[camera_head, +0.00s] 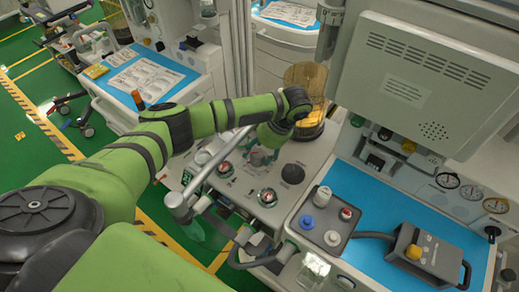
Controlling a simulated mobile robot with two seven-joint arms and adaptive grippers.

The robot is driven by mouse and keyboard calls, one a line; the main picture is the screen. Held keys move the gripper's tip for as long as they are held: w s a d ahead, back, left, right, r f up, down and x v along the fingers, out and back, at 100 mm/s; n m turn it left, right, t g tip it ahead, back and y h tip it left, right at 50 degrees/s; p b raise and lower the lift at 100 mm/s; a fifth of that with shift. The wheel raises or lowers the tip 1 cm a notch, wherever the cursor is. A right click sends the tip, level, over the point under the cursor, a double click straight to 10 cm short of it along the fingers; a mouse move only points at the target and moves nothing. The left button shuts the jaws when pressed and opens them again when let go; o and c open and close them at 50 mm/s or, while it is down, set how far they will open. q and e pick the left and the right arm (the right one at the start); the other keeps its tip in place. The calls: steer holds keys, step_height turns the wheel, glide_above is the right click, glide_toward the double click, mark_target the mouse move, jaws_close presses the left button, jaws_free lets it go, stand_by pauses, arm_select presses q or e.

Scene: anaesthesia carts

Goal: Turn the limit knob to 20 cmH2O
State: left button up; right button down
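A black round knob (293,173) stands on the pale top panel of the anaesthesia machine, right of centre. It looks like the limit knob, but its scale is too small to read. My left arm reaches in from the left, and its wrist bends down over the panel. My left gripper (262,155) is below the wrist, to the left of the black knob and apart from it in the picture. Its fingers are small and partly hidden, so I cannot tell if they are open. My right gripper is not in view.
An amber canister (304,88) stands behind the wrist. A grey metal bar (206,172) crosses in front of the panel. A monitor (420,80) overhangs at right, above a blue mat (375,205).

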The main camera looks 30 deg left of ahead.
arm_select(q)
steer(key=c, duration=0.7)
steer(key=shift+r+p, duration=0.2)
steer(key=shift+p, duration=0.1)
steer(key=m+p, duration=0.1)
steer(key=p, duration=0.1)
steer(key=m+t+p, duration=0.1)
steer(key=m, duration=0.1)
steer(key=shift+s+a+r+p, duration=0.1)
steer(key=shift+s+r+p, duration=0.1)
steer(key=shift+p, duration=0.15)
steer(key=shift+f+m+t+p, duration=0.2)
steer(key=shift+m+t+p, duration=0.15)
steer(key=shift+m, duration=0.35)
steer(key=shift+w+f, duration=0.1)
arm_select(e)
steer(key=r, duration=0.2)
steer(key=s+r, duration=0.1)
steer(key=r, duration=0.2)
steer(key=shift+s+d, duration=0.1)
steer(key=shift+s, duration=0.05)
arm_select(q)
steer(key=o, duration=1.1)
steer(key=shift+f, duration=0.1)
